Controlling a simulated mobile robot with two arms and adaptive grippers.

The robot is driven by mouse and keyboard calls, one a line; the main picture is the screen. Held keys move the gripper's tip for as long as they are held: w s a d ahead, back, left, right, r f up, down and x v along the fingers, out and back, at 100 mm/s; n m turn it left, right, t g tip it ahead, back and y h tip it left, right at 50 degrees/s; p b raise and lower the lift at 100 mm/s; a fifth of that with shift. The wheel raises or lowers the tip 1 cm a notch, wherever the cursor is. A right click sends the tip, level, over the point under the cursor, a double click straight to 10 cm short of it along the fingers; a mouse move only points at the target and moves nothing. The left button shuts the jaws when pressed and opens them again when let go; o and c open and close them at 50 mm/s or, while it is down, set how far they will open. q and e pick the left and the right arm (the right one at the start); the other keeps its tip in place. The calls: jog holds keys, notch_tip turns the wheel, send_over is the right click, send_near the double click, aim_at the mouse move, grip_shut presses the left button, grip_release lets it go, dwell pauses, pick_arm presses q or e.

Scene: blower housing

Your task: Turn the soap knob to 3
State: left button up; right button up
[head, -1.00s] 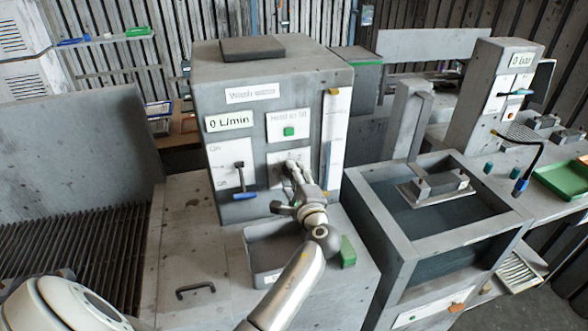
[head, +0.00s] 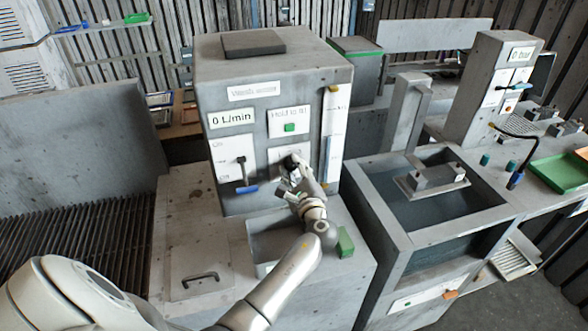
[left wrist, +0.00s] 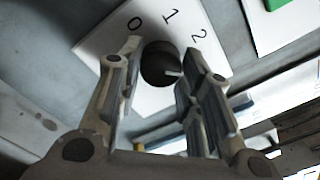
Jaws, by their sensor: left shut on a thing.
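The soap knob (left wrist: 158,64) is a dark round knob on a white plate with the numbers 0, 1 and 2 showing in the left wrist view. A short white mark on the knob points right, towards the right finger. No 3 shows; that side of the plate is partly behind the finger. My left gripper (left wrist: 156,85) has one finger on each side of the knob and is shut on it.
A lever with a blue handle (head: 246,189) is just left of the gripper. A green button (head: 289,127) is above it. A green block (head: 345,241) lies on the ledge to the right. An open tank (head: 385,215) stands further right.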

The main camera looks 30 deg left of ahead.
pick_arm(q)
jog(key=o, duration=1)
jog(key=shift+f, duration=0.1)
pick_arm(e)
jog(key=shift+d, duration=0.15)
jog(key=shift+d, duration=0.15)
pick_arm(q)
jog(key=v, duration=1.2)
pick_arm(e)
jog(key=shift+a, duration=0.2)
